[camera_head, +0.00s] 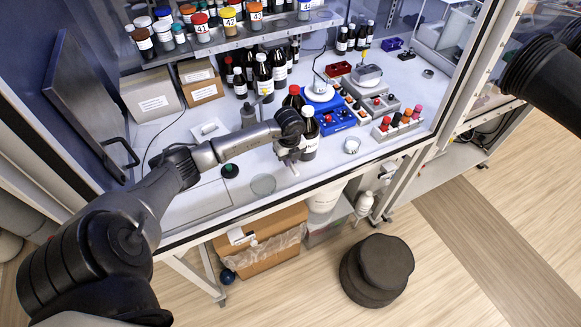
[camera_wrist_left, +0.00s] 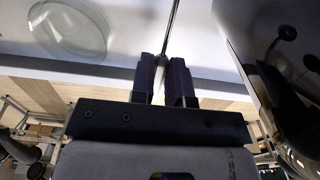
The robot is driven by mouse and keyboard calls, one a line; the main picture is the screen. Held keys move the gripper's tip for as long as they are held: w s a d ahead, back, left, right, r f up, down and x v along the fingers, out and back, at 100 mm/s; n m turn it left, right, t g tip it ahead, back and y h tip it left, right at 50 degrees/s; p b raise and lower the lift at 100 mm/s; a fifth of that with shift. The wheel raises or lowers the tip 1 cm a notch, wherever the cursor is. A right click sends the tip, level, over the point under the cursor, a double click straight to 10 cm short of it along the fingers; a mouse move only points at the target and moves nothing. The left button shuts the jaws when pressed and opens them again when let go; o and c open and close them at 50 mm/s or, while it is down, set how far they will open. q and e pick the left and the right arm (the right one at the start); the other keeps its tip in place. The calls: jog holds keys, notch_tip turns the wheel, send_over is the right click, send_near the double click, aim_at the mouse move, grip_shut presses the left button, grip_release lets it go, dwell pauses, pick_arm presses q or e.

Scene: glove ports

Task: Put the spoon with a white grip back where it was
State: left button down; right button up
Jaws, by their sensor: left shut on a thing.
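My left gripper (camera_head: 290,155) is over the front of the white bench, just left of a dark bottle with a white cap (camera_head: 309,132). In the left wrist view its two dark fingers (camera_wrist_left: 163,75) are close together around a thin metal shaft, which I take as the spoon (camera_wrist_left: 172,30). The shaft runs up from between the fingertips. In the head view a small pale piece (camera_head: 293,168) juts out below the gripper, perhaps the white grip. The spoon's bowl cannot be made out. My right gripper is out of view.
A round glass dish (camera_head: 263,184) lies on the bench left of the gripper. A red-capped bottle (camera_head: 293,98) stands behind it. A blue rack (camera_head: 337,119) and a small white cup (camera_head: 351,145) are to the right. The cabinet's front edge runs close below.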

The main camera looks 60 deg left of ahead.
aim_at(290, 173)
pick_arm(q)
jog(key=shift+f, duration=2.55)
jog(key=shift+f, duration=0.1)
jog(key=shift+f, duration=0.15)
jog(key=c, duration=1.1)
grip_release()
notch_tip(290, 173, up, 13)
jog(key=shift+f, duration=0.2)
